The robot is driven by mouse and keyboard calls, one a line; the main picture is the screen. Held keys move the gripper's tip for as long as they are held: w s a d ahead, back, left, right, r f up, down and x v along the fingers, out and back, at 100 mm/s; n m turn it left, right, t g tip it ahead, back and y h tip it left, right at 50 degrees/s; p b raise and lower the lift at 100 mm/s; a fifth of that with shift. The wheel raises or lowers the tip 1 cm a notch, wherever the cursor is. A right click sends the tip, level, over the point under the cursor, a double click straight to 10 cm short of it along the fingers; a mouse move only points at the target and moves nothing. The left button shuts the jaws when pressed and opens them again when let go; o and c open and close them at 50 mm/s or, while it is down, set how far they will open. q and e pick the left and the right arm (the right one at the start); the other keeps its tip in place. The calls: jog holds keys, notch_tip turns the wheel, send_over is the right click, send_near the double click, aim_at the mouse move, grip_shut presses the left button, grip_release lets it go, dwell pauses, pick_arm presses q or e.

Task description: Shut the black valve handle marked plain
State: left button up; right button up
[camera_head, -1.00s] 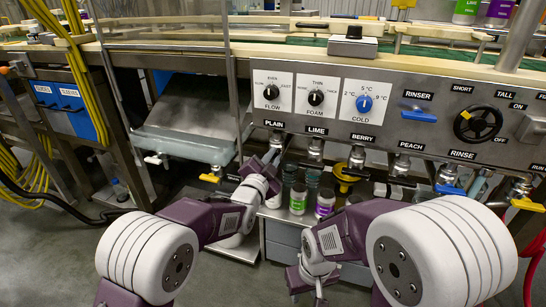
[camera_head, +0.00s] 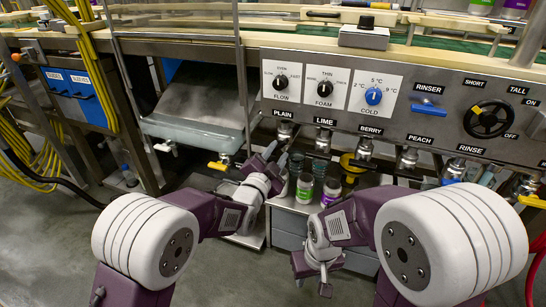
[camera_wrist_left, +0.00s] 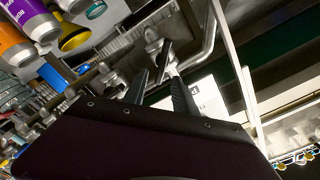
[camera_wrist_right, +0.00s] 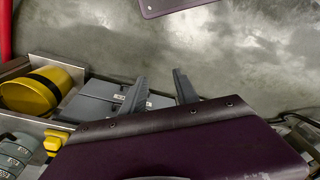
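The valve under the PLAIN label (camera_head: 281,113) has a metal body (camera_head: 285,131) below the panel's left end. In the left wrist view its dark handle (camera_wrist_left: 164,61) shows as a narrow bar just beyond my fingertips. My left gripper (camera_head: 270,152) is just below and left of this valve in the head view. In the left wrist view its two fingers (camera_wrist_left: 158,80) are apart, with nothing clearly held between them. I cannot tell whether a finger touches the handle. My right gripper (camera_head: 325,286) hangs low, and its fingers (camera_wrist_right: 157,85) are open and empty in the right wrist view.
More valves hang along the panel, with LIME (camera_head: 323,140) and BERRY (camera_head: 364,149) nearest. A yellow-handled valve (camera_head: 218,166) is left of my left gripper. A green-labelled bottle (camera_head: 305,188) and a purple-labelled bottle (camera_head: 331,191) stand below. Floor is clear at front left.

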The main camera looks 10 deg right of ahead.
pick_arm(q)
jog(key=b+v, duration=0.2)
jog(key=v, duration=0.3)
jog(key=shift+s+a, duration=0.1)
jog(key=shift+s, duration=0.1)
